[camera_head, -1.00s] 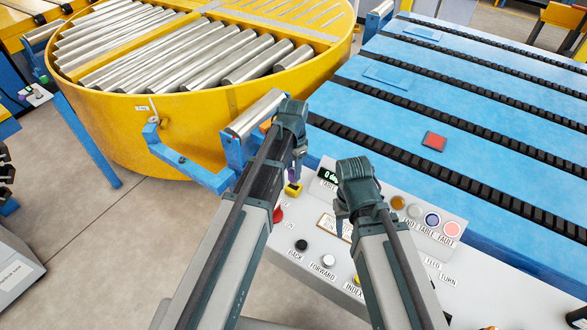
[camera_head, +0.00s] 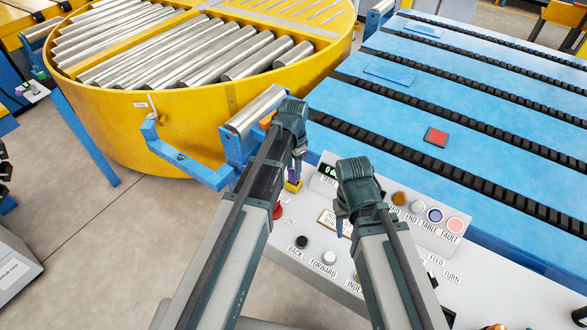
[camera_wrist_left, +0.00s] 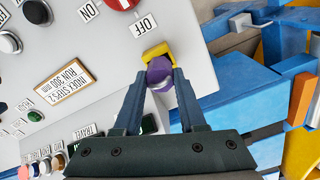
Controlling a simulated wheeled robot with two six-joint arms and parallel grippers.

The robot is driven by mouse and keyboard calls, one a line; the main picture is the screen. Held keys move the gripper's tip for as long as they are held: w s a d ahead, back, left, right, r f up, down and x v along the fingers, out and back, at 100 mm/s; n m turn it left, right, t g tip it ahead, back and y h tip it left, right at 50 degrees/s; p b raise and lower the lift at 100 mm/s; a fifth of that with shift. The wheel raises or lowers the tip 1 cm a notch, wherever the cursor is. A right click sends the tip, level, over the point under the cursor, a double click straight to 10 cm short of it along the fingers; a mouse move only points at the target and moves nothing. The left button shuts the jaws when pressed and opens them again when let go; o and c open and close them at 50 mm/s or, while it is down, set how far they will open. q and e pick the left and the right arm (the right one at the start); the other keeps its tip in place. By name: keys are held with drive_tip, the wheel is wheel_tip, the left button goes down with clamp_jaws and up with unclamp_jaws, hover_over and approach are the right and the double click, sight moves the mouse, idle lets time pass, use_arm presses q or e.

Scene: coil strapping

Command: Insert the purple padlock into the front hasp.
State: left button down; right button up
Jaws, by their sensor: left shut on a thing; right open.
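The purple padlock (camera_wrist_left: 160,73) is between the two fingertips of my left gripper (camera_wrist_left: 159,84) in the left wrist view. My left gripper (camera_head: 298,155) is shut on it, and a little purple shows below the fingers in the head view. A yellow piece (camera_wrist_left: 157,50), seemingly the front hasp, is right at the padlock near the OFF label; it also shows in the head view (camera_head: 292,187). The padlock overlaps it in the picture; I cannot tell whether the shackle is through it. My right gripper (camera_head: 341,212) is open and empty over the control panel.
The white control panel (camera_head: 283,255) with buttons and lamps lies under both arms. A red knob (camera_head: 278,211) is close to the yellow piece. A blue bracket with a roller (camera_head: 255,112) and the yellow turntable (camera_head: 200,115) stand left; the blue conveyor (camera_head: 480,115) is right.

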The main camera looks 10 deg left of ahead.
use_arm(q)
drive_tip(key=shift+f+b, duration=0.6)
drive_tip(key=shift+f, duration=0.1)
use_arm(e)
drive_tip(key=shift+f, duration=0.7)
use_arm(q)
drive_tip(key=shift+c, duration=2)
unclamp_jaws()
use_arm(e)
drive_tip(key=shift+r, duration=0.1)
use_arm(q)
drive_tip(key=shift+r, duration=0.1)
wheel_tip(320, 180, up, 14)
drive_tip(key=p, duration=1.4)
use_arm(e)
wheel_tip(320, 180, up, 14)
use_arm(q)
drive_tip(key=s+d+f+n+b, duration=0.2)
drive_tip(key=s+d+f+b, duration=0.1)
drive_tip(key=s, duration=0.6)
drive_tip(key=s+d+f+n+y+b, duration=0.1)
drive_tip(key=s+d+f+n+b, duration=0.2)
drive_tip(key=s, duration=0.5)
drive_tip(key=shift+s+d, duration=0.15)
drive_tip(key=shift+s, duration=0.25)
use_arm(e)
wheel_tip(320, 180, down, 6)
